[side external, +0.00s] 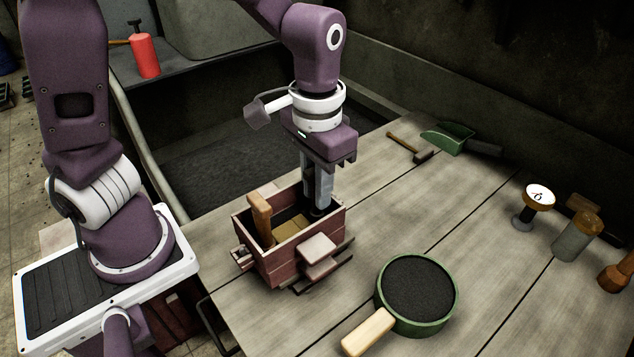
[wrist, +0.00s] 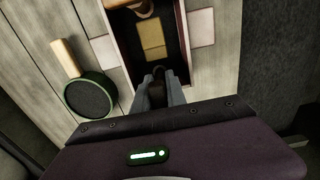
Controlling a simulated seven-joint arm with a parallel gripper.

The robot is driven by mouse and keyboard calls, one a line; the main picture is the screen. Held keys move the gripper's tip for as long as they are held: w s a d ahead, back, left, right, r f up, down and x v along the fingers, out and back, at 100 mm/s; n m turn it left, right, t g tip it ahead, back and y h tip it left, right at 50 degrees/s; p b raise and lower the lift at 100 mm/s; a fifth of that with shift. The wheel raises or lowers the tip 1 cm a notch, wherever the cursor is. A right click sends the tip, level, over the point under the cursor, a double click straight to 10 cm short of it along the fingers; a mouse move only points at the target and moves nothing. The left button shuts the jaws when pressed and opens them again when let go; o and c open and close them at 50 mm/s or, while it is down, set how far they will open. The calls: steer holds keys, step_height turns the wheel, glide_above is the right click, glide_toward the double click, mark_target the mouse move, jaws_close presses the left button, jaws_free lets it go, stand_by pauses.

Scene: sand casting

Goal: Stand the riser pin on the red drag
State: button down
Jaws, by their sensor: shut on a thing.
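The red drag (side external: 290,264) is an open wooden box on the bench; its wall also shows in the wrist view (wrist: 123,60). A tan block (side external: 291,227) lies on the dark fill inside it and shows in the wrist view (wrist: 152,38). My gripper (side external: 318,203) points down into the right rear part of the drag. In the wrist view my gripper (wrist: 159,80) is shut on a dark, rounded thing (wrist: 157,92), which I take to be the riser pin. The fingers and box wall hide most of it, so I cannot tell whether its foot touches the fill.
A wooden-handled tool (side external: 260,212) stands in the drag's left corner, beside the block. A green sieve (side external: 417,290) lies to the right front. The bench between is clear.

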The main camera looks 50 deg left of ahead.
mark_target(311, 167)
steer(key=shift+f, duration=0.2)
steer(key=c, duration=1.3)
jaws_free()
steer(key=shift+h, duration=0.3)
steer(key=r, duration=0.7)
steer(key=shift+s+a+r, duration=0.35)
steer(key=s+a+r+t, duration=0.1)
steer(key=s+a+t, duration=0.1)
steer(key=s, duration=0.2)
steer(key=s+a+r+t, duration=0.1)
steer(key=s+r, duration=0.1)
steer(key=s, duration=0.2)
steer(key=s+a+r+t, duration=0.1)
steer(key=s+a+t, duration=0.1)
steer(key=s, duration=0.2)
steer(key=shift+a+r+t, duration=0.3)
steer(key=shift+a+r, duration=0.05)
steer(key=shift+r, duration=0.05)
